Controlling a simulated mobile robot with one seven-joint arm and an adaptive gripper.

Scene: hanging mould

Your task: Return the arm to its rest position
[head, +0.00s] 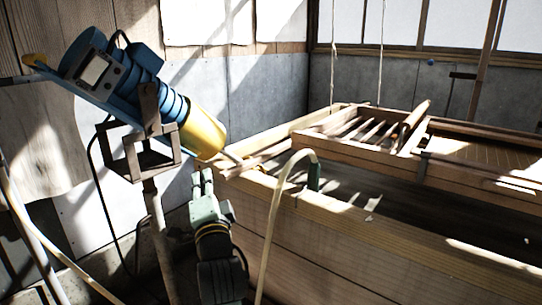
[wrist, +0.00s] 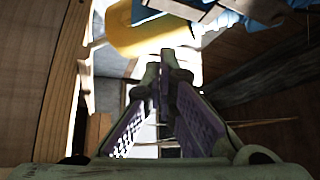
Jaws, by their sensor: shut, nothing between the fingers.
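My gripper (head: 202,177) is in the lower middle of the head view, fingers pointing up. It stands beside the left end of the wooden vat (head: 320,225), below the yellow end of the blue motor unit (head: 107,72). My arm comes up from the bottom edge behind it. In the wrist view my gripper (wrist: 171,72) shows its two fingers meeting near the tips, empty, with purple inner pads. The yellow part (wrist: 150,37) of the motor unit shows beyond the tips.
A pale hose (head: 273,218) arches over the vat's near wall, close right of my gripper. A metal stand (head: 157,235) holds the motor unit at the left. A slatted wooden frame (head: 335,149) sits on the vat, near two hanging cords. Vat planks (wrist: 32,75) fill the wrist view's left.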

